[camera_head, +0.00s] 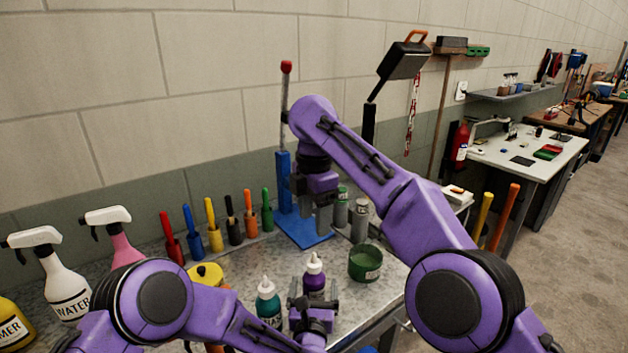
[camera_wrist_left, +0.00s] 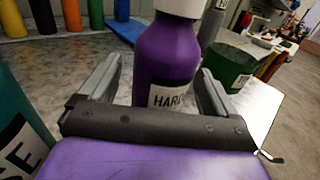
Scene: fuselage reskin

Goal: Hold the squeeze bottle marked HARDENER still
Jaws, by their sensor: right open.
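The HARDENER squeeze bottle (camera_head: 315,280) is purple with a white cap and stands upright on the bench. In the left wrist view the bottle (camera_wrist_left: 165,62) stands between my left gripper's fingers, its label partly hidden by the gripper. My left gripper (camera_wrist_left: 160,85) is open around it, with a visible gap at the bottle's left side; contact on the right side is unclear. In the head view the left gripper (camera_head: 313,299) is low in front of the bottle. My right gripper (camera_head: 316,217) is open and empty, in front of the blue stand.
A teal bottle (camera_head: 268,302) stands close left of the purple one; it also shows in the left wrist view (camera_wrist_left: 22,125). A green can (camera_head: 365,264) stands to the right. The blue stand (camera_head: 303,230), grey cylinders (camera_head: 359,220) and coloured-handled tools (camera_head: 214,228) are behind.

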